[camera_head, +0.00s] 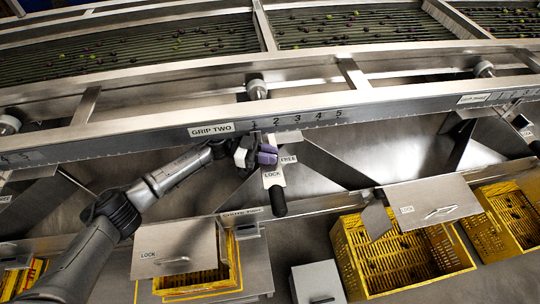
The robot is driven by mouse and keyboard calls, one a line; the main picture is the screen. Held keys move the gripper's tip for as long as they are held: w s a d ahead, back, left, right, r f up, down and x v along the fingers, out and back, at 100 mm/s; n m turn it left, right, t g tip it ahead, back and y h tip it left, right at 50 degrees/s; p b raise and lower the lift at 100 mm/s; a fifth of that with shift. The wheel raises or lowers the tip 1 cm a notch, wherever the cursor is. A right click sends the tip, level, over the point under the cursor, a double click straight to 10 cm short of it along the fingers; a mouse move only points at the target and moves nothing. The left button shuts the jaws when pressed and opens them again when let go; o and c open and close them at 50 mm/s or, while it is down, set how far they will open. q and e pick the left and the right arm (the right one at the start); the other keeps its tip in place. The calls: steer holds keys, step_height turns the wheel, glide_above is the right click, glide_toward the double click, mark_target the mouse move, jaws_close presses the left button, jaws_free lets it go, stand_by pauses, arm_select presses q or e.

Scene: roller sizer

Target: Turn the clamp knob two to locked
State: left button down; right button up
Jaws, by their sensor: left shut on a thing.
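My left gripper (256,153) reaches in from the lower left to the metal plate (274,177) below the GRIP TWO label (211,129). It is shut on a dark purple part there, which I take to be clamp knob two (268,154). The fingers cover much of the knob, so its exact pointing direction is hard to tell. The FREE mark (288,160) is on the plate's right side and the LOCK mark (272,175) is lower down. A black handle (278,200) hangs below the plate. My right gripper is not in view.
A numbered scale rail (300,116) runs just above the knob. Below are yellow crates (400,262) with lids, one lid (180,249) marked LOCK, and a grey box (317,283). Rollers with olives (130,52) lie at the back.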

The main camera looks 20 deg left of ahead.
arm_select(q)
steer(key=m+g+b, duration=0.2)
steer(key=g+b, duration=0.1)
steer(key=m+g+y+b, duration=0.1)
steer(key=m+g+b, duration=0.2)
steer(key=g, duration=0.1)
steer(key=m+g+y+b, duration=0.1)
steer(key=m+g+b, duration=0.1)
steer(key=g+b, duration=0.1)
steer(key=shift+f+g, duration=0.25)
steer(key=shift+g, duration=0.45)
steer(key=shift+r+m+g+y+b, duration=0.2)
steer(key=shift+m+g+y+b, duration=0.5)
steer(key=shift+m+g+b, duration=0.45)
steer(key=c, duration=1.1)
jaws_free()
